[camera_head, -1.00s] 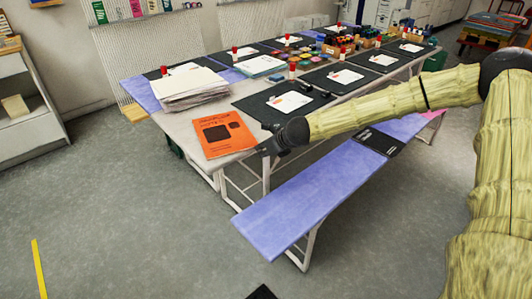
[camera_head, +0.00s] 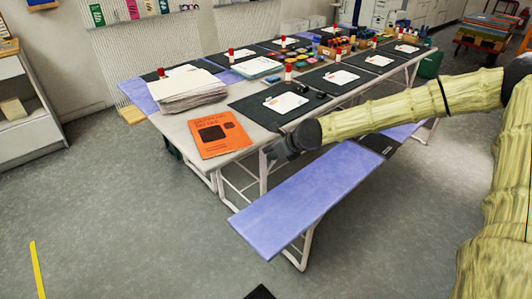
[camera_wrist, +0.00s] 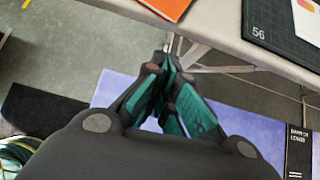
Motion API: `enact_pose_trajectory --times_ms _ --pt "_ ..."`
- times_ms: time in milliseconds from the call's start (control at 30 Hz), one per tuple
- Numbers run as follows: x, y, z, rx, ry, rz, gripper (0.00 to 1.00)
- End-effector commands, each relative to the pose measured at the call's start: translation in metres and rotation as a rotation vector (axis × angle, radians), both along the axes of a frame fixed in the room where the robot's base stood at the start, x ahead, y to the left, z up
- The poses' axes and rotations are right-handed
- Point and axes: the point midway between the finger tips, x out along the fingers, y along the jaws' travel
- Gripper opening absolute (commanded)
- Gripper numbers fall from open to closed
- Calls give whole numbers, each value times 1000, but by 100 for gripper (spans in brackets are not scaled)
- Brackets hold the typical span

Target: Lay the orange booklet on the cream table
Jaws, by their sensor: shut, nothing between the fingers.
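An orange booklet (camera_head: 219,133) with a dark picture on its cover lies flat on the near left corner of the cream table (camera_head: 246,135). A corner of the booklet also shows at the top of the wrist view (camera_wrist: 170,7), near the table's edge (camera_wrist: 230,30). My gripper (camera_head: 268,153) is just off the table's near edge, to the right of the booklet and apart from it. In the wrist view my gripper (camera_wrist: 172,50) has its fingertips together with nothing between them, over the gap between table and bench.
A stack of white paper (camera_head: 188,90) stands behind the booklet. A dark mat (camera_head: 262,108) with a white card lies to its right. A blue bench (camera_head: 310,185) runs along the table's near side below my arm. Open floor lies to the left.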

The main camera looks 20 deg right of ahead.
Motion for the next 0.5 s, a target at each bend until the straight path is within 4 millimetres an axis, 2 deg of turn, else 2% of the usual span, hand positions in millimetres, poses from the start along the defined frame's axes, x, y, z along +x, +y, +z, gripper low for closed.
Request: enact_pose_trajectory --times_ms 500 --pt "-36 -13 41 0 -1 4 0"
